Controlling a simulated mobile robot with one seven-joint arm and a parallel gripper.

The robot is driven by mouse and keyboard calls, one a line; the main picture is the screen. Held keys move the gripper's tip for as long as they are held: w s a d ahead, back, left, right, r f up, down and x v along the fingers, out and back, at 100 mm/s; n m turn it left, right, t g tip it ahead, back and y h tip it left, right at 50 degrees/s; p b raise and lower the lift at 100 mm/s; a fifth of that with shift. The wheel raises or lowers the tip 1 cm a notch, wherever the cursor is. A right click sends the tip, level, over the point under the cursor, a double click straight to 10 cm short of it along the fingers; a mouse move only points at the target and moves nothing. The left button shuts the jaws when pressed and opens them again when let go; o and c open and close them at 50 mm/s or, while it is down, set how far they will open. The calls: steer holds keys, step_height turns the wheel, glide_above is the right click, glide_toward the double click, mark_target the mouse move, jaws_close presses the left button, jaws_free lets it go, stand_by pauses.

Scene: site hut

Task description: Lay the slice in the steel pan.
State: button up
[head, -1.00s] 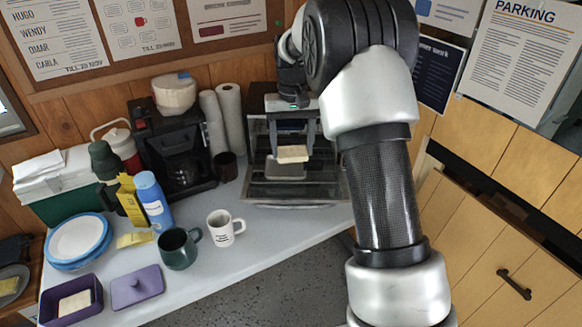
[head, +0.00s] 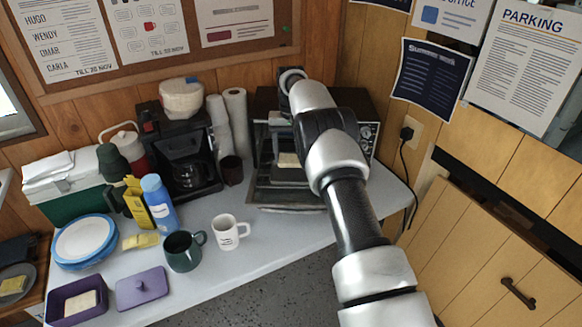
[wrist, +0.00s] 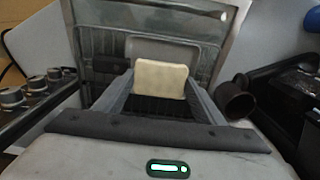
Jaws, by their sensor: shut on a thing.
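A pale bread slice (head: 288,160) is at the mouth of the open toaster oven (head: 262,150). The slice also shows in the wrist view (wrist: 161,80), upright between the two fingers of my gripper (wrist: 161,88), which is shut on it. In the head view my arm hides most of the gripper. The grey steel pan (head: 290,177) lies in the oven's opening, just below the slice in the head view. In the wrist view the pan (wrist: 165,48) shows beyond the slice, partly hidden by it. The slice appears raised above the pan; the exact gap cannot be told.
The oven's glass door (head: 285,200) is folded down. White (head: 229,232) and green (head: 183,250) mugs stand in front. The table's right end is clear.

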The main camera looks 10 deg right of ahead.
mark_target(291, 159)
steer(key=shift+f, duration=2.25)
steer(key=shift+f, duration=0.2)
steer(key=o, duration=0.7)
steer(key=shift+o, duration=0.2)
